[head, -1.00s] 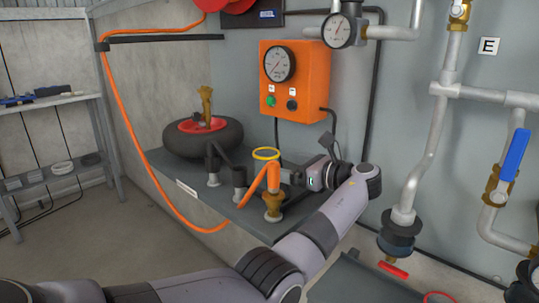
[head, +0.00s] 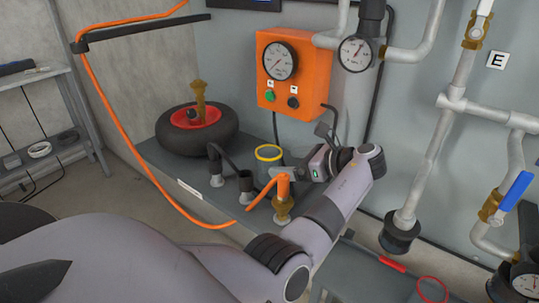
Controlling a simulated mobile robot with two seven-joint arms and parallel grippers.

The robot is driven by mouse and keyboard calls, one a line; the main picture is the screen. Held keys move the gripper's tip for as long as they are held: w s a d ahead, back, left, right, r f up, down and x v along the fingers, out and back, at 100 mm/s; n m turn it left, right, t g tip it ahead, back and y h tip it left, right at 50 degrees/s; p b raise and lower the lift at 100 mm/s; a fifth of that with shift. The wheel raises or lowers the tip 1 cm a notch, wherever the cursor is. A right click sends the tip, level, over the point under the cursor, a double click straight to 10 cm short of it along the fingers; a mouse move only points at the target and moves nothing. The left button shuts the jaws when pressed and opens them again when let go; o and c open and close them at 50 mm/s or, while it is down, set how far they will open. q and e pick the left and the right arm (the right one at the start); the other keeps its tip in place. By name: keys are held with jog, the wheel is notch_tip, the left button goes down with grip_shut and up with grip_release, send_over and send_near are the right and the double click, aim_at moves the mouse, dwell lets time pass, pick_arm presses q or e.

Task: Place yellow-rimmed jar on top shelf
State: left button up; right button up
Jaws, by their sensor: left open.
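The yellow-rimmed jar (head: 268,168) stands upright on the grey wall ledge, its yellow ring on top and a clear grayish body below. The orange hose end and brass fitting (head: 283,205) stand just in front of it and hide part of its lower body. My left gripper (head: 298,173) is open, just right of the jar, with its fingers pointing left towards it. Its fingertips are partly hidden, and I cannot tell whether they touch the jar. A grey rack (head: 32,78) stands at the far left, its upper board partly in view. My right gripper is not in view.
A black wheel with a red hub (head: 197,133) lies on the ledge (head: 165,165). Black fittings (head: 246,183) stand left of the jar. An orange box (head: 283,70) with a gauge hangs above. An orange hose (head: 110,110) loops left. Pipes fill the right.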

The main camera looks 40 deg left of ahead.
aim_at(268, 161)
pick_arm(q)
jog(key=shift+s+a, duration=0.1)
jog(key=shift+s, duration=0.05)
jog(key=x, duration=0.6)
jog(key=shift+a, duration=0.45)
jog(key=c, duration=1.1)
jog(key=shift+c, duration=0.2)
notch_tip(268, 161, up, 10)
jog(key=p, duration=0.1)
jog(key=shift+p, duration=0.4)
